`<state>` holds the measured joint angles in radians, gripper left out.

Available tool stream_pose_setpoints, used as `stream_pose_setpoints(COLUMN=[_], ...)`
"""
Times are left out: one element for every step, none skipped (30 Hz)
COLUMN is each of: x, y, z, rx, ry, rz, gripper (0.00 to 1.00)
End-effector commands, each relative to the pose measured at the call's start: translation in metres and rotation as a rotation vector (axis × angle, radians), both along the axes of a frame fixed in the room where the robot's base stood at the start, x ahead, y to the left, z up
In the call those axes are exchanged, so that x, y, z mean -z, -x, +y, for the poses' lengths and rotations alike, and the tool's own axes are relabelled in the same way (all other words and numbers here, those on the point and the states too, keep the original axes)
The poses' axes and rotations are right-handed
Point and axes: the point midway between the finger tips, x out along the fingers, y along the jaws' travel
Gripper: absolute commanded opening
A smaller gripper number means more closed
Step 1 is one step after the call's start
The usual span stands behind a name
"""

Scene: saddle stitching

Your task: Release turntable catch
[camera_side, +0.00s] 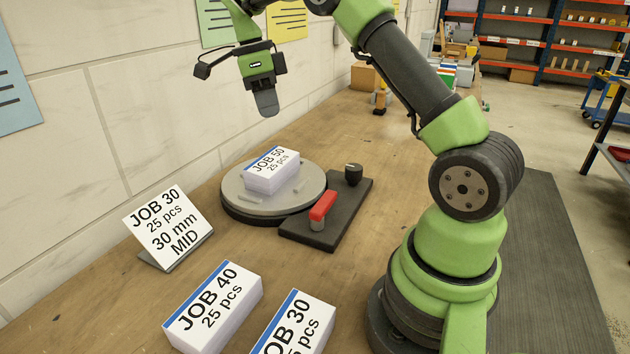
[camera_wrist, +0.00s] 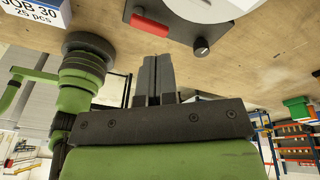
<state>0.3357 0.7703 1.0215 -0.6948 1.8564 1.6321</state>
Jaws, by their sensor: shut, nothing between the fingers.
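The turntable (camera_side: 235,202) is a grey round disc on the bench, with a stack of JOB 50 sheets (camera_side: 271,172) lying on it. A black plate (camera_side: 316,238) beside it carries a red lever (camera_side: 323,205) and a black knob (camera_side: 353,173). The wrist view also shows the red lever (camera_wrist: 150,26), the knob (camera_wrist: 201,46) and part of the disc. My gripper (camera_side: 266,104) is shut and empty, pointing down in the air above and behind the turntable, clear of the lever. Its fingers (camera_wrist: 155,66) lie side by side in the wrist view.
A tilted JOB 30 card (camera_side: 165,225) stands left of the turntable. JOB 40 (camera_side: 213,310) and JOB 30 (camera_side: 297,325) stacks lie in front. A wall (camera_side: 120,110) runs along the left. Boxes stand at the bench's far end.

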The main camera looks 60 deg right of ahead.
Motion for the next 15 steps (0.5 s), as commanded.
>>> stream_pose_setpoints(x=[0.016,0.023,0.032,0.038,0.044,0.052,0.056,0.06,0.065,0.068,0.07,0.073,0.074,0.075,0.075], y=[-0.003,-0.004,-0.005,-0.005,-0.005,-0.005,-0.005,-0.005,-0.004,-0.004,-0.004,-0.003,-0.003,-0.003,-0.003], z=[-0.01,-0.014,-0.02,-0.023,-0.027,-0.03,-0.033,-0.035,-0.037,-0.038,-0.04,-0.041,-0.041,-0.042,-0.042], rx=[0.101,0.16,0.234,0.285,0.332,0.389,0.427,0.46,0.498,0.521,0.54,0.559,0.571,0.578,0.584], ry=[0.016,0.028,0.044,0.055,0.068,0.081,0.091,0.1,0.11,0.117,0.123,0.129,0.131,0.133,0.135], rz=[0.033,0.05,0.07,0.084,0.096,0.111,0.12,0.128,0.138,0.143,0.148,0.153,0.156,0.158,0.158], gripper=[0.0,0.0,0.0,0.0,0.0,0.0,0.0,0.0,0.0,0.0,0.0,0.0,0.0,0.0,0.0])
